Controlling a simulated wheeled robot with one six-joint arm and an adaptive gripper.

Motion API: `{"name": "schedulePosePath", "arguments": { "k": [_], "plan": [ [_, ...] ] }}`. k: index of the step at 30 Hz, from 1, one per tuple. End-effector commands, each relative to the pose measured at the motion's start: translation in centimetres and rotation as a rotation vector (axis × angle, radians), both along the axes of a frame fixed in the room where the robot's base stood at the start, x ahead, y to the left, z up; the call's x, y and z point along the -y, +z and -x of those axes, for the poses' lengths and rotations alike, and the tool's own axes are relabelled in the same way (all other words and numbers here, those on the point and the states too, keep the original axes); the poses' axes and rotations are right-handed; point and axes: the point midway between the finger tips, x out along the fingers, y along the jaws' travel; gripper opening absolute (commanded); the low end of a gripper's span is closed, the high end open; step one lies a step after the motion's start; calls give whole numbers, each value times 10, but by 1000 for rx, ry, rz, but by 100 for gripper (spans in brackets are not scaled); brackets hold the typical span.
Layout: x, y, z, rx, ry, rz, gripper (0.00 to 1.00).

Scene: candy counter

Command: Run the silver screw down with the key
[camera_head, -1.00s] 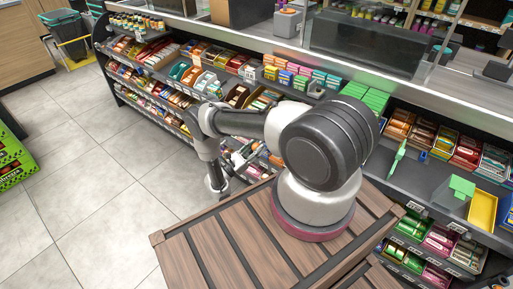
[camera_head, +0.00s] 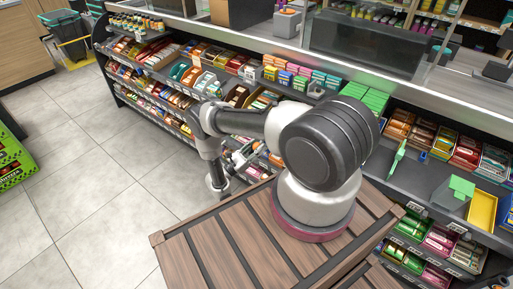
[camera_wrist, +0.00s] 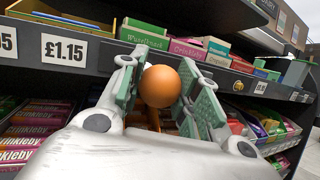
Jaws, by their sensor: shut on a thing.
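In the wrist view, my gripper (camera_wrist: 165,100) has its two green-padded fingers on either side of an orange round knob, which I take for the head of the key (camera_wrist: 160,86). The fingers are closed on it. More orange shows below the knob, between the fingers; the rest of the key is hidden. In the head view, my gripper (camera_head: 243,157) is small, in front of the candy shelves beyond the wooden crate top. I cannot make out the silver screw in either view.
Shelves of candy boxes (camera_wrist: 45,128) and a price rail with a £1.15 tag (camera_wrist: 65,50) lie close around my gripper. A slatted wooden top (camera_head: 225,240) is in front. A green scoop-like thing (camera_head: 398,158) and a yellow tray (camera_head: 482,211) lie right.

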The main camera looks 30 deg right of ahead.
Motion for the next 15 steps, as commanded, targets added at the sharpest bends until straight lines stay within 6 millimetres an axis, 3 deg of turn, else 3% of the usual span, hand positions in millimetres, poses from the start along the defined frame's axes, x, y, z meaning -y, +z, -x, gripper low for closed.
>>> {"name": "schedulePosePath", "arguments": {
  "k": [15],
  "plan": [
    [10, 2, -3, 0, 0, 0, 4]
  ]
}}
